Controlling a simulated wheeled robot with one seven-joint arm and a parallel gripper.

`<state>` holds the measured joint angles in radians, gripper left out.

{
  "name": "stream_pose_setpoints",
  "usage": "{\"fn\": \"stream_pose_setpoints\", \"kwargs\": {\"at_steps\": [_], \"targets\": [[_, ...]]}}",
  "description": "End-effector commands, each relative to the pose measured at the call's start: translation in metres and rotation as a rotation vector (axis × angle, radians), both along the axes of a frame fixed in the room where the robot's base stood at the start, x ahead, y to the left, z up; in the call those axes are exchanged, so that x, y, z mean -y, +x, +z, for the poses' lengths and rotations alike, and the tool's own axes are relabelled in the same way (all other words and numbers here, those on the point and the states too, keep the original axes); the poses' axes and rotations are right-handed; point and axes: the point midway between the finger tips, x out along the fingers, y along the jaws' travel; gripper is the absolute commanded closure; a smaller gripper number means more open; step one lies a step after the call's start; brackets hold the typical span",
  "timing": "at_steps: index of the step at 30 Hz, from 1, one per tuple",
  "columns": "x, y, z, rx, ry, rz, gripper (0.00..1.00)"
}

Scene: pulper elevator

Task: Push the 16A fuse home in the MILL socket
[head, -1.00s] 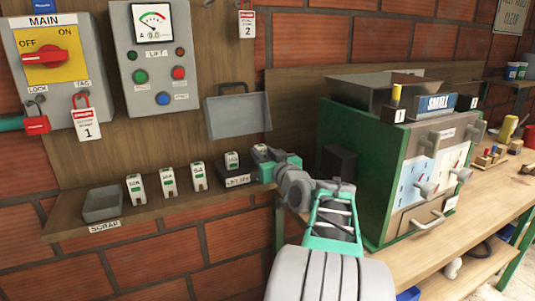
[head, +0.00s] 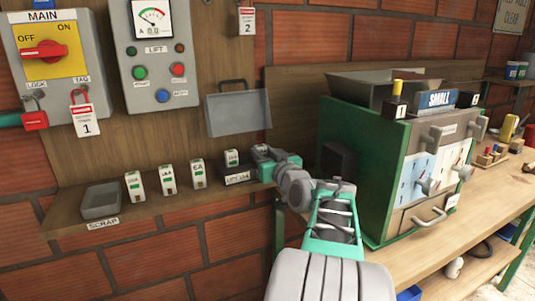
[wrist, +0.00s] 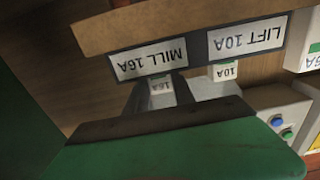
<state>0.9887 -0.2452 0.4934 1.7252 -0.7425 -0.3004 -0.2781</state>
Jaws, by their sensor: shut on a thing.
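The MILL socket's upside-down label (wrist: 150,60) shows in the wrist view, beside the LIFT 10A label (wrist: 247,40). A white 16A fuse (wrist: 161,86) stands upright at the MILL socket, just beyond my dark fingertip edge. How deep it sits is hidden. My gripper (head: 264,160) is shut on this fuse at the right end of the shelf and covers most of the MILL socket in the head view. The LIFT socket (head: 239,178) is next to it on the left and holds a 10A fuse (wrist: 223,72).
Several loose fuses (head: 167,179) stand on the shelf left of the sockets, near a grey scrap tray (head: 101,200). A grey open cover (head: 238,113) hangs above the sockets. The green mill cabinet (head: 365,165) stands close on the right.

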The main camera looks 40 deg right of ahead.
Motion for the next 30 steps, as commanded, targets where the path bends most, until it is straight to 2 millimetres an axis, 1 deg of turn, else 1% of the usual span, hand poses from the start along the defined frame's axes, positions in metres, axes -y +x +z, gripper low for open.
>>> {"fn": "stream_pose_setpoints", "kwargs": {"at_steps": [9, 10, 19, 26, 29, 30], "targets": [[0.0, 0.0, 0.001, 0.001, -0.001, 0.0, 1.0], [0.0, 0.0, 0.001, 0.001, -0.001, 0.0, 0.69], [0.0, 0.0, 0.001, 0.001, -0.001, 0.0, 0.44], [0.0, 0.0, 0.0, 0.0, 0.0, 0.0, 0.44], [-0.001, -0.007, 0.001, 0.001, -0.001, -0.001, 0.44], [-0.002, -0.013, 0.001, 0.001, -0.001, -0.004, 0.44]]}}
